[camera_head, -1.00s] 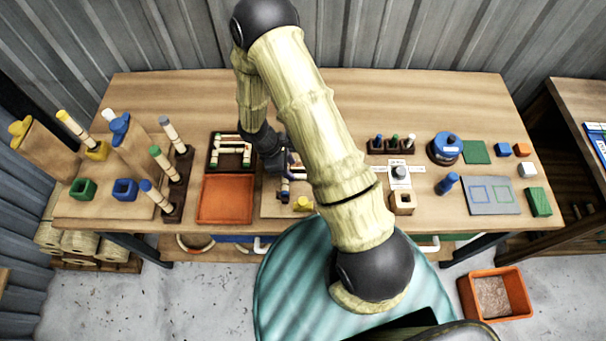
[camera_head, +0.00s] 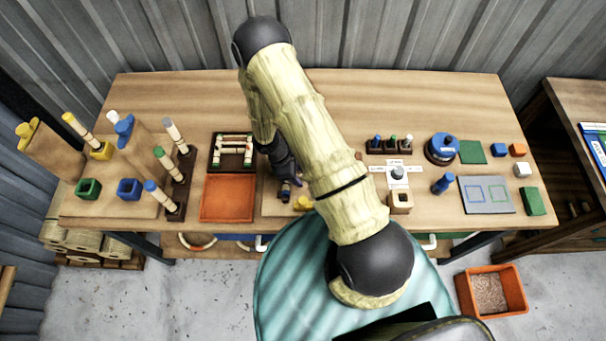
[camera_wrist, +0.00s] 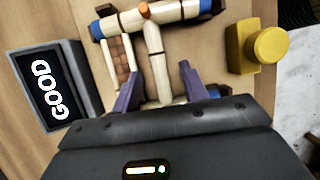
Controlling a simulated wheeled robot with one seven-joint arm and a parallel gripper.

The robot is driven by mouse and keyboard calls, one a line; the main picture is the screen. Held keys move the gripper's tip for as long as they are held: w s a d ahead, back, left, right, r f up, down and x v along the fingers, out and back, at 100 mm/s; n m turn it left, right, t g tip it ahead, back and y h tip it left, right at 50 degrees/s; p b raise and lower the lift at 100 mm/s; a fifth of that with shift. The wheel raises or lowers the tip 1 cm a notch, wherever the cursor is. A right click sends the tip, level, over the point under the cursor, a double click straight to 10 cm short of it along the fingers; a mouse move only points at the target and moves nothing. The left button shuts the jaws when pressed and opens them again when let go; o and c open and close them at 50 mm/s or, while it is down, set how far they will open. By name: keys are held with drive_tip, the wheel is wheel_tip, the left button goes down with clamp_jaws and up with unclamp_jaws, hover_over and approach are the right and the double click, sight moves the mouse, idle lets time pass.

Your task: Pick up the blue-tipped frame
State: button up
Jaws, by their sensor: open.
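The blue-tipped frame (camera_wrist: 156,58) lies on a wooden board in the wrist view, pale rods with brown bands and blue ends joined in an H-like shape. An orange piece marks the joint of its far bar. My gripper (camera_wrist: 160,82) is open, with one purple finger on each side of the frame's middle rod. Its near bar is partly hidden by my gripper body. In the head view my gripper (camera_head: 287,172) is over the board and hides most of the frame; I cannot tell whether the fingers touch it.
A yellow knobbed block (camera_wrist: 258,46) stands right of the frame, and a dark box reading GOOD (camera_wrist: 50,88) stands left. In the head view an orange tray (camera_head: 228,198) and a dark tray with a green-tipped frame (camera_head: 233,151) lie left of my gripper.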

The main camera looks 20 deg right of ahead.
idle(0.4)
clamp_jaws()
wheel_tip(320, 180, up, 10)
drive_tip(key=b, duration=0.2)
drive_tip(key=shift+b, duration=0.4)
idle(0.7)
